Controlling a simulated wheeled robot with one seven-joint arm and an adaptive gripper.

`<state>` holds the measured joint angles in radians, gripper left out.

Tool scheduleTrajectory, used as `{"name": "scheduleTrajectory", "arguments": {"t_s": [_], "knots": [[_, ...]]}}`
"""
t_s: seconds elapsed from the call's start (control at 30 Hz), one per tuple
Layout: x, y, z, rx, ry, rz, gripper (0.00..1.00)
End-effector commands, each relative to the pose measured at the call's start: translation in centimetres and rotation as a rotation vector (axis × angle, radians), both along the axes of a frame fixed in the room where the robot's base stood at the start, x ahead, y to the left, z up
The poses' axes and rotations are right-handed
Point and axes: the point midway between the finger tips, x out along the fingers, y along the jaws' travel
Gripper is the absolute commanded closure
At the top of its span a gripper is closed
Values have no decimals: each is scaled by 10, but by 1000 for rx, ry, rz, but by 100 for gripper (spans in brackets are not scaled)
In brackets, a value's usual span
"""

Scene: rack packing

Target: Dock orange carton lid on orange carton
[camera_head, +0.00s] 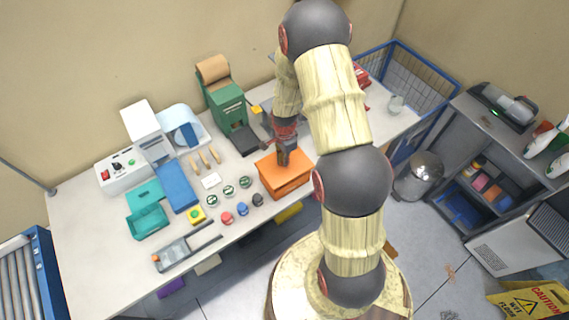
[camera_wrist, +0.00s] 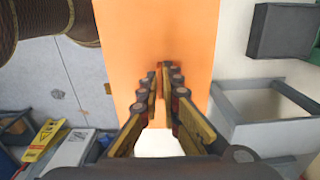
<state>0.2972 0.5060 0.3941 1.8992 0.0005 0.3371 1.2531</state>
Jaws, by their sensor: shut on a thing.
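An orange carton (camera_head: 283,188) stands at the front edge of the long table. Its flat, lighter orange top (camera_head: 297,167) looks like the orange carton lid, with no clear gap below it at this size. My gripper (camera_head: 284,160) reaches down onto the middle of this top. In the wrist view, a broad orange panel (camera_wrist: 125,45) fills the centre, and my gripper (camera_wrist: 160,78) has its fingertips close together against it. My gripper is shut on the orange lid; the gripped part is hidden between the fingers. I cannot tell how squarely the lid sits on the carton.
Green-lidded jars (camera_head: 229,190), coloured caps (camera_head: 242,208) and teal trays (camera_head: 150,222) lie left of the carton. A green dispenser (camera_head: 226,103) stands behind. A blue wire basket (camera_head: 412,78) is at the right. Bare tabletop (camera_head: 95,260) shows at the front left.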

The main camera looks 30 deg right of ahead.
Motion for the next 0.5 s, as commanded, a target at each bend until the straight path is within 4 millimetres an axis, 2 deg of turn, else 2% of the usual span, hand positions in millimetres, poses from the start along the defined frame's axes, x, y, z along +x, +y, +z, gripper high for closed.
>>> {"name": "scheduleTrajectory", "arguments": {"t_s": [0.2,0.5], "knots": [[-2,1,-24,1,3,0,100],[-2,1,-28,1,2,0,100]]}}
